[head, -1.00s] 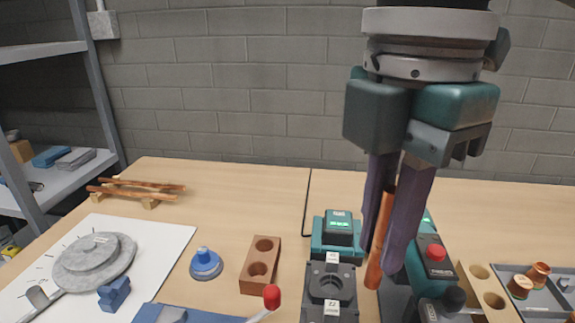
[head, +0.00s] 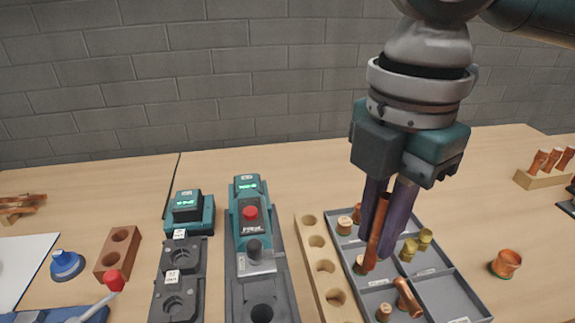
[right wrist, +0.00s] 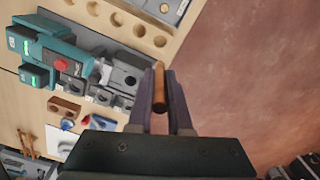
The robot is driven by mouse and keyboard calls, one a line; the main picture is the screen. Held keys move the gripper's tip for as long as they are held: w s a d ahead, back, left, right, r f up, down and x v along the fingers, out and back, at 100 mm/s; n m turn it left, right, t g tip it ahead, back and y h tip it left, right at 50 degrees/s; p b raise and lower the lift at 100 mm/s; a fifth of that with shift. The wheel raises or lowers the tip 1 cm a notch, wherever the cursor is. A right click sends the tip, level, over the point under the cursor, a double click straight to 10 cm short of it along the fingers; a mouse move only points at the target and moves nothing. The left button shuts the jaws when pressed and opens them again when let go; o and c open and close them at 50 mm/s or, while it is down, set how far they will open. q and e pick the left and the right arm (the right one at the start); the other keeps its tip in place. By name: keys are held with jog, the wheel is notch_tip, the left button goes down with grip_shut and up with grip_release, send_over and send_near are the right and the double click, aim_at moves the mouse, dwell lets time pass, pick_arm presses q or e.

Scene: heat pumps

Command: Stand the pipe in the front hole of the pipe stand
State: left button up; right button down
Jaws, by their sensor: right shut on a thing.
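My right gripper (head: 380,240) is shut on a copper pipe (head: 378,230), which is close to upright with a slight tilt. In the head view the pipe's lower end overlaps the grey tray; its height above the tray is hard to judge. The right wrist view also shows the pipe (right wrist: 159,85) between the fingers. A brown block with two holes (head: 103,262) stands at the left, its holes empty. A pale wooden block with a row of holes (head: 327,282) stands just left of the tray. Which is the pipe stand I cannot tell for sure. My left gripper is not in view.
The grey divided tray (head: 435,285) holds several copper and brass fittings. A teal machine with a red button (head: 248,232) and black fixtures (head: 178,270) stand between the two blocks. A wooden rack with copper pieces (head: 540,180) is at the right. Bare tabletop lies behind.

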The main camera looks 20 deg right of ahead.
aim_at(370, 265)
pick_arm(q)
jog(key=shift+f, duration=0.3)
pick_arm(e)
jog(key=shift+f, duration=0.25)
jog(key=shift+f+b, duration=0.75)
jog(key=shift+f, duration=0.7)
jog(key=shift+f+b, duration=1.15)
jog(key=shift+f, duration=1.15)
pick_arm(q)
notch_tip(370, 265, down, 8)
jog(key=b, duration=0.4)
pick_arm(e)
notch_tip(370, 265, down, 7)
jog(key=shift+f, duration=0.15)
pick_arm(q)
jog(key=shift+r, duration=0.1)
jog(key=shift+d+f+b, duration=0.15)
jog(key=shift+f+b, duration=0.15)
jog(key=shift+b, duration=0.05)
pick_arm(e)
jog(key=shift+f, duration=0.55)
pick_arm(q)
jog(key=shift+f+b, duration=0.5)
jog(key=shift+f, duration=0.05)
pick_arm(e)
jog(key=shift+f, duration=0.95)
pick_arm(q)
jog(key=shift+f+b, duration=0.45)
pick_arm(e)
jog(key=shift+f, duration=0.75)
